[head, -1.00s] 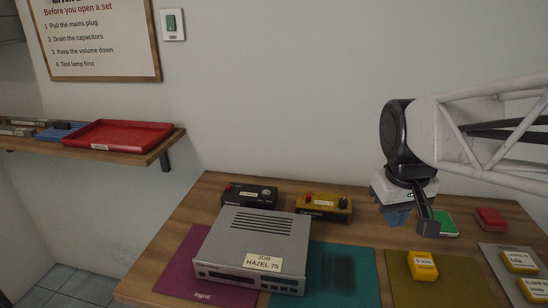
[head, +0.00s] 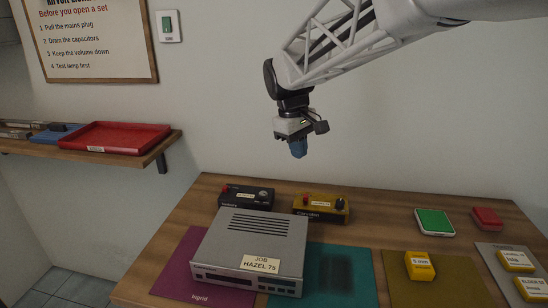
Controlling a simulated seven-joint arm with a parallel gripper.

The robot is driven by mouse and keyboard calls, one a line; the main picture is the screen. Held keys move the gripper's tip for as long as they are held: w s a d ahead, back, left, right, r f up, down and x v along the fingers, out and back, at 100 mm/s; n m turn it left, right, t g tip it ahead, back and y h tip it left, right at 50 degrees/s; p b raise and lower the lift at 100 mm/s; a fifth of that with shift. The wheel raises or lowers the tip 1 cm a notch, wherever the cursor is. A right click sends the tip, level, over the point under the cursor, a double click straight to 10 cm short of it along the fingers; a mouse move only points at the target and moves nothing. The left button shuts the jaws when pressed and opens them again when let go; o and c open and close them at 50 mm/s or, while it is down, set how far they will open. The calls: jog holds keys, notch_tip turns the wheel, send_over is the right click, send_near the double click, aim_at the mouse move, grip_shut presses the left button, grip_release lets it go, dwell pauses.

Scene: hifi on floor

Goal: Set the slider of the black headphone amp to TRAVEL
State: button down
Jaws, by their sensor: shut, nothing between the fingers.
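A small black box (head: 246,198), which looks like the black headphone amp, stands at the back left of the table behind the grey hi-fi unit. It has a red knob or button, a small pale label and a silver-rimmed dial on top. I cannot make out its slider or the word TRAVEL at this size. My gripper (head: 298,150) has blue fingertips, points down and is shut with nothing in it. It hangs in the air above and to the right of the black box, apart from everything.
A mustard box (head: 320,209) labelled Camden stands just right of the black box. The grey unit (head: 252,245) tagged HAZEL 75 is in front. A green-topped block (head: 435,221), a red block (head: 487,218) and yellow blocks (head: 419,265) lie at right. A wall shelf holds a red tray (head: 115,136).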

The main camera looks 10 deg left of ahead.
jog(key=w+a+f+n+h, duration=0.15)
jog(key=w+a, duration=0.25)
jog(key=a, duration=0.4)
jog(key=w+a+f+n, duration=0.2)
jog(key=w+a+n, duration=0.1)
jog(key=a, duration=0.6)
jog(key=n+h, duration=0.1)
jog(key=n, duration=0.2)
send_near(225, 189)
jog(key=w+a+r, duration=0.1)
jog(key=a+r, duration=0.1)
jog(key=a, duration=0.5)
jog(key=shift+a+f, duration=0.1)
jog(key=shift+a, duration=0.05)
jog(key=shift+w+f, duration=0.1)
jog(key=shift+f, duration=0.1)
jog(key=x, duration=0.9)
jog(key=shift+f, duration=0.1)
jog(key=shift+d+f, duration=0.15)
jog(key=shift+d, duration=2.1)
jog(key=shift+d, duration=0.1)
